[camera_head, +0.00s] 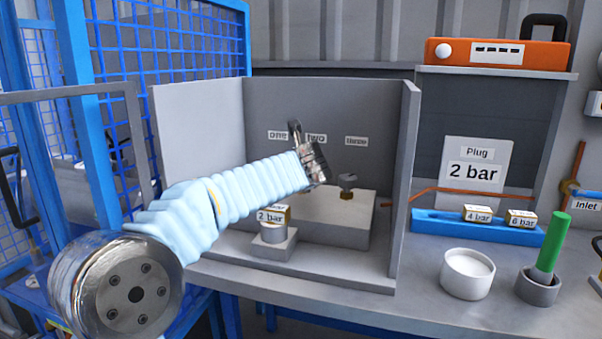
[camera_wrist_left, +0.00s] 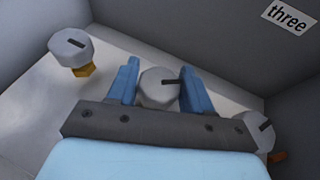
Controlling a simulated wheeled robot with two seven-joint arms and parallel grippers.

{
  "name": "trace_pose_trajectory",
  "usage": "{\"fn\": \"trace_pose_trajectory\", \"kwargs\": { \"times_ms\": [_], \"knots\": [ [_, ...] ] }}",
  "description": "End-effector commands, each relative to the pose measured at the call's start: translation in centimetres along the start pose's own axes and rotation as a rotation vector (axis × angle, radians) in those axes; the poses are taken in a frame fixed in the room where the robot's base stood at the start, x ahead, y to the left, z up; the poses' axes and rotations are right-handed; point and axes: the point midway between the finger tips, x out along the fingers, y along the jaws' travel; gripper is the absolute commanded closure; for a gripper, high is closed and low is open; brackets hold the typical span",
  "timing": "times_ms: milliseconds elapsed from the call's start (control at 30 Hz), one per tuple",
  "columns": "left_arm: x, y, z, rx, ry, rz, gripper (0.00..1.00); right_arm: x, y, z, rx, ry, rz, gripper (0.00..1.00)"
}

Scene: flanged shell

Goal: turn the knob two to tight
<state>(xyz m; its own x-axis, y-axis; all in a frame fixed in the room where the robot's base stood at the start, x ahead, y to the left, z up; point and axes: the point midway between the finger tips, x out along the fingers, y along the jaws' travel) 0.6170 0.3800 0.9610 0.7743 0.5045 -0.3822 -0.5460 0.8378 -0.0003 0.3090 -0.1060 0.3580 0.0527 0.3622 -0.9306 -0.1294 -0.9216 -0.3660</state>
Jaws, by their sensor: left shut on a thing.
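Knob two (camera_wrist_left: 158,92) is a grey faceted knob with a dark mark that lies nearly level in the left wrist view. My left gripper is shut on it, with one blue finger (camera_wrist_left: 160,80) on each side. In the head view my left gripper (camera_head: 318,180) reaches into the grey booth below the label "two" (camera_head: 316,138), and it hides knob two there. Knob one (camera_wrist_left: 71,47) stands to the left on a brass stem. Knob three (camera_wrist_left: 255,130) stands to the right; it also shows in the head view (camera_head: 348,181).
Booth walls (camera_head: 407,190) stand on both sides of the pale block (camera_head: 340,225). A "2 bar" plug (camera_head: 273,215) sits on a small stand in front. To the right are a blue rack (camera_head: 440,224), a white cup (camera_head: 467,285) and a green-handled tool (camera_head: 553,240).

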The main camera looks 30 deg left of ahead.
Motion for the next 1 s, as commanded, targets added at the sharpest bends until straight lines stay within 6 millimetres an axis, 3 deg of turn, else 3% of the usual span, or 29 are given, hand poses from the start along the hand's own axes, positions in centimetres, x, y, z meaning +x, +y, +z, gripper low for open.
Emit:
{"fn": "trace_pose_trajectory", "kwargs": {
  "times_ms": [500, 1000],
  "knots": [
    [0.04, 0.12, 0.01, 0.135, -0.001, -0.340, 0.80, -0.05, -0.02, 0.00, 0.000, 0.000, 0.000, 0.57],
    [0.03, 0.02, -0.01, 0.186, 0.001, -0.451, 0.80, -0.05, -0.02, 0.00, 0.000, 0.000, 0.000, 0.57]
  ]
}}
